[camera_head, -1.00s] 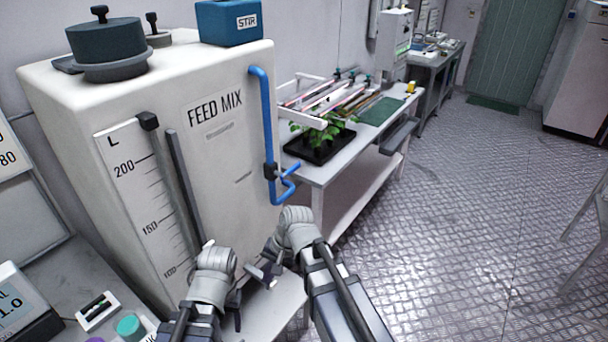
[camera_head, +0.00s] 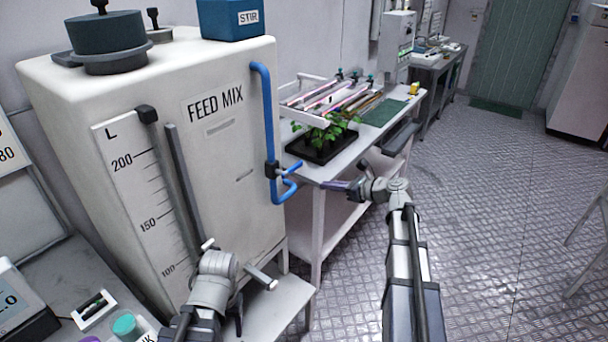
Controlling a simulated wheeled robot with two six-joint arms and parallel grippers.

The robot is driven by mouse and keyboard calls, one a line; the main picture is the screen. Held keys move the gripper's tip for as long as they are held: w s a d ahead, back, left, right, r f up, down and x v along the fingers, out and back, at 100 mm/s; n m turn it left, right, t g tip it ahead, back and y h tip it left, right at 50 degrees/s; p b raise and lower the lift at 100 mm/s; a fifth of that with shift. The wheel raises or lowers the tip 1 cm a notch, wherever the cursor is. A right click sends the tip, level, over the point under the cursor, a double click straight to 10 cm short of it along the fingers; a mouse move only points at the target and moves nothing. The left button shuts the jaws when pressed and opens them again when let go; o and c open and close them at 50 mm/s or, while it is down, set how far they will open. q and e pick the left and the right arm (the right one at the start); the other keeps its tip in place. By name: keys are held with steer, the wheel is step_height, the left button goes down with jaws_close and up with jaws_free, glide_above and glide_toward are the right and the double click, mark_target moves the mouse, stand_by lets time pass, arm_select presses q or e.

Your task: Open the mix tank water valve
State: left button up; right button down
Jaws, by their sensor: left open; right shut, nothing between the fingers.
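The mix tank (camera_head: 225,150) is a white box labelled FEED MIX, at left. A blue water pipe (camera_head: 267,110) runs down its right edge. The water valve (camera_head: 271,169) is a dark block on this pipe, with a short blue lever (camera_head: 292,166) sticking out to the right. The pipe hooks up below it. My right gripper (camera_head: 328,185) is shut and empty, to the right of the valve, pointing left toward it and apart from it in the picture. My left gripper (camera_head: 235,261) is open and empty in front of the tank's lower part, partly hidden by its own wrist.
A white bench (camera_head: 345,165) with a black plant tray (camera_head: 318,150) and a rack of tubes (camera_head: 335,98) stands behind my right gripper. A blue STIR box (camera_head: 228,22) sits on the tank.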

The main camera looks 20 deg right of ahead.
stand_by(0.3)
steer(key=b+x, duration=0.4)
steer(key=x, duration=0.7)
steer(key=shift+s+d+r+p, duration=0.15)
steer(key=shift+r+p, duration=0.9)
steer(key=shift+p, duration=0.15)
steer(key=shift+s+d+r+p, duration=0.1)
steer(key=shift+s+r+p, duration=0.1)
steer(key=shift+r+p, duration=0.95)
steer(key=shift+f, duration=0.1)
